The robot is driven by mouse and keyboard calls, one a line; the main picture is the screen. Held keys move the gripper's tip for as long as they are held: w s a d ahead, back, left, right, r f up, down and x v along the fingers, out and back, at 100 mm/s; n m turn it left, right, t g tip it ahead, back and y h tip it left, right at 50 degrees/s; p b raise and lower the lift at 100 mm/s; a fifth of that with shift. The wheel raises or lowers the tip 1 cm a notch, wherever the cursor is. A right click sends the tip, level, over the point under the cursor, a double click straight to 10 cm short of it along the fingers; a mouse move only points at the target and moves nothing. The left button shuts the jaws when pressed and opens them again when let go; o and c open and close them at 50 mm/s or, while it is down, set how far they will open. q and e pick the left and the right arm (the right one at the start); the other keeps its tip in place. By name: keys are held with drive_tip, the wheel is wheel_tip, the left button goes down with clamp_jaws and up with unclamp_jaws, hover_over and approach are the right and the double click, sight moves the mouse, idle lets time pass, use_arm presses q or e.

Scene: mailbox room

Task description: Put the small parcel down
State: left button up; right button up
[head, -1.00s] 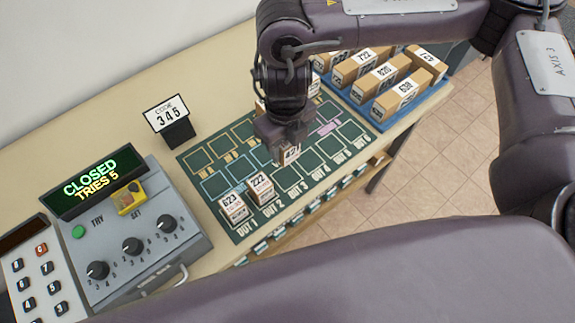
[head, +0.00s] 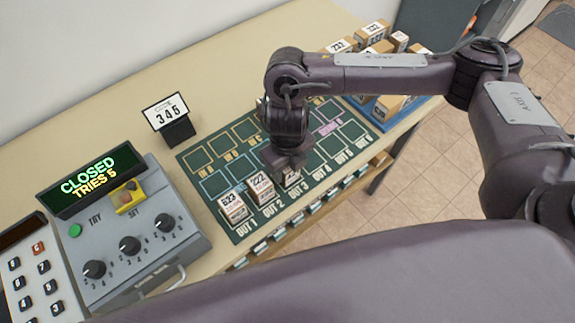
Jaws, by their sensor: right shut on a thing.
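My right gripper (head: 288,163) points down over the green mat (head: 242,236) and is shut on a small parcel (head: 292,177). The parcel is at the OUT 3 space, right of parcel 222, and the gripper covers most of it. I cannot tell whether it touches the mat. Parcel 222 (head: 261,187) stands at OUT 2 and parcel 623 (head: 233,207) stands at OUT 1. My left gripper is not in view.
A blue tray (head: 378,121) with several parcels lies at the back right, partly behind my right arm. A code sign reading 345 (head: 168,118) stands left of the mat. A grey dial box (head: 128,238) shows CLOSED, TRIES 5. Spaces OUT 4 to OUT 6 look empty.

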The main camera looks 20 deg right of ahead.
drive_tip(key=shift+f, duration=0.15)
drive_tip(key=o, duration=1)
drive_tip(key=shift+r, duration=0.35)
wheel_tip(320, 180, up, 12)
drive_tip(key=shift+f+p, duration=0.15)
drive_tip(key=shift+p, duration=0.15)
